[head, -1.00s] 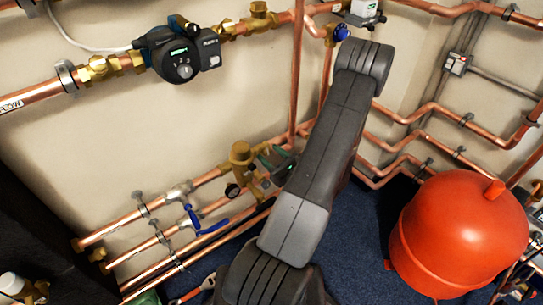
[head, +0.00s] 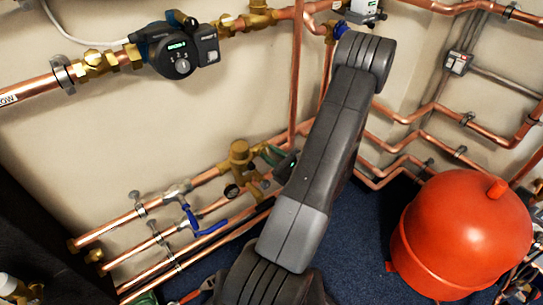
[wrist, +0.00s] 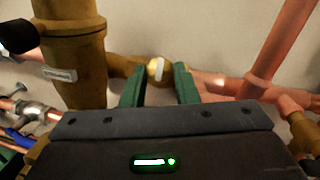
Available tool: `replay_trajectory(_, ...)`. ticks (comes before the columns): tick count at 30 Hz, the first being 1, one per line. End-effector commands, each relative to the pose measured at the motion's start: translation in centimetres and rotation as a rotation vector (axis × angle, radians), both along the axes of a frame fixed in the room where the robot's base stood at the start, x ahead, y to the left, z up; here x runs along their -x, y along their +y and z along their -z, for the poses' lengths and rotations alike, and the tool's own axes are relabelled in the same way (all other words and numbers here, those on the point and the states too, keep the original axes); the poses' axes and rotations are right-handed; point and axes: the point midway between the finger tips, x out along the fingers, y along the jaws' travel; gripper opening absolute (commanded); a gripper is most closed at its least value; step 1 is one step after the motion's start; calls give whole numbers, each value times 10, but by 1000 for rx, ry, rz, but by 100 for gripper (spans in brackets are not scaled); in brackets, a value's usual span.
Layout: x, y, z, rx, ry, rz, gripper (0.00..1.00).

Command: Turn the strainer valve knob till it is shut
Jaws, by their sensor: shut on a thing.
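The strainer is a thick upright brass body (wrist: 75,50) with a small label, at the left of the wrist view. Its brass top also shows in the head view (head: 240,152). To its right, a rounded brass knob (wrist: 156,69) with a pale stripe faces me, on the brass fitting in the pipe. My gripper (wrist: 158,72) has its two green fingers on either side of this knob, shut on it. In the head view my gripper (head: 280,160) is beside the strainer, partly hidden by my arm, and the knob cannot be made out.
Copper pipes run along the wall, with a blue lever valve (head: 195,222) left of the strainer. A pump (head: 182,52) sits above. A red tank (head: 462,235) stands at the right. Blue floor shows between tank and my arm.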

Motion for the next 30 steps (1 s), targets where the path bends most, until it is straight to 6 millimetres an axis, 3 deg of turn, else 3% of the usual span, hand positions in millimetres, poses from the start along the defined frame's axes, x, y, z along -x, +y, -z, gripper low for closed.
replay_trajectory(1, 0, 0, 0, 1, -1, 0, 4)
replay_trajectory(2, 0, 0, -1, 0, 0, 0, 33)
replay_trajectory(4, 0, 0, -1, 0, 0, 0, 46)
replay_trajectory(5, 0, 0, -1, 0, 0, 1, 49)
replay_trajectory(17, 5, -6, -1, -1, 2, 3, 49)
replay_trajectory(30, 61, -61, -3, -2, 0, 6, 49)
